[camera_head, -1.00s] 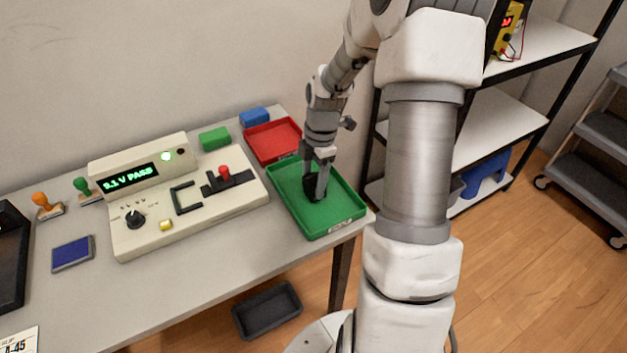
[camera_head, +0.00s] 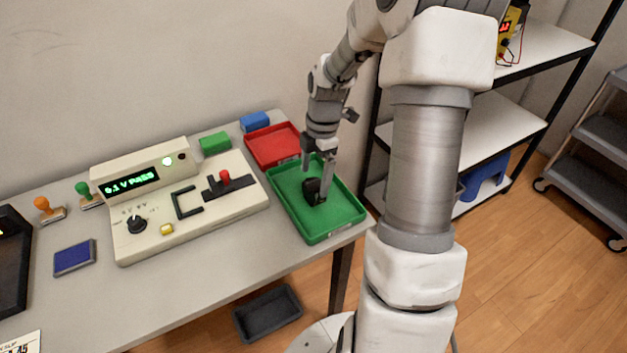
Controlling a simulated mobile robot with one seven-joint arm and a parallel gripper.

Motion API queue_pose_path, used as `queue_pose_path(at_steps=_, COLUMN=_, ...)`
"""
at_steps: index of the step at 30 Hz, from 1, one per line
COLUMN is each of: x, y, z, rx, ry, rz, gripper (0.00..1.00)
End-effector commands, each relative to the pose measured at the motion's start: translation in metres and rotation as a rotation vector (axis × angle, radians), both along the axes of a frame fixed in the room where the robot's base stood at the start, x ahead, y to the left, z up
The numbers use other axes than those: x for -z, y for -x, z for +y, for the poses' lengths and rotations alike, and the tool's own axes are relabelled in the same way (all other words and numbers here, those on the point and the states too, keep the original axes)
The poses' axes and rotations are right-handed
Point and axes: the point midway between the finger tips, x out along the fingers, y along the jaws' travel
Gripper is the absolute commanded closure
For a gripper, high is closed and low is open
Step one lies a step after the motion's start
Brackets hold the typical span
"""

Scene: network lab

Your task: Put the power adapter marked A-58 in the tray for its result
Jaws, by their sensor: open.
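A black power adapter (camera_head: 312,191) rests in the green tray (camera_head: 338,228) at the table's right end; its marking is too small to read. My gripper (camera_head: 317,180) is open just above and around the adapter's upper side, its fingers pointing down into the tray. I cannot tell whether a finger still touches the adapter. The red tray (camera_head: 272,144) behind the green one is empty. The tester (camera_head: 185,205) shows a green display (camera_head: 130,182) reading PASS, with a lit lamp beside it. Its slot is empty.
Green and blue blocks (camera_head: 215,142) stand at the back. Two stamps (camera_head: 48,209), a blue ink pad (camera_head: 75,257) and a dark tray (camera_head: 12,262) are at the left. A dark bin (camera_head: 268,314) lies on the floor. A shelf (camera_head: 490,125) stands to the right.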

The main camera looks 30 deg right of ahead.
Motion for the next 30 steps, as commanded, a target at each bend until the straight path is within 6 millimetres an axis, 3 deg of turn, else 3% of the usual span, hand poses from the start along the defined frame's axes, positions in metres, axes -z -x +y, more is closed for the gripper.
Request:
queue_pose_path(at_steps=1, x=-0.016, y=-0.001, z=-0.002, rx=0.0, ry=0.002, rz=-0.004, gripper=0.01)
queue_pose_path(at_steps=6, x=-0.052, y=-0.001, z=-0.006, rx=0.001, ry=0.001, rz=-0.004, gripper=0.01)
queue_pose_path(at_steps=12, x=-0.079, y=-0.001, z=-0.009, rx=-0.001, ry=0.001, rz=-0.002, gripper=0.01)
queue_pose_path(at_steps=30, x=-0.086, y=0.0, z=-0.01, rx=0.0, ry=-0.001, rz=0.0, gripper=0.01)
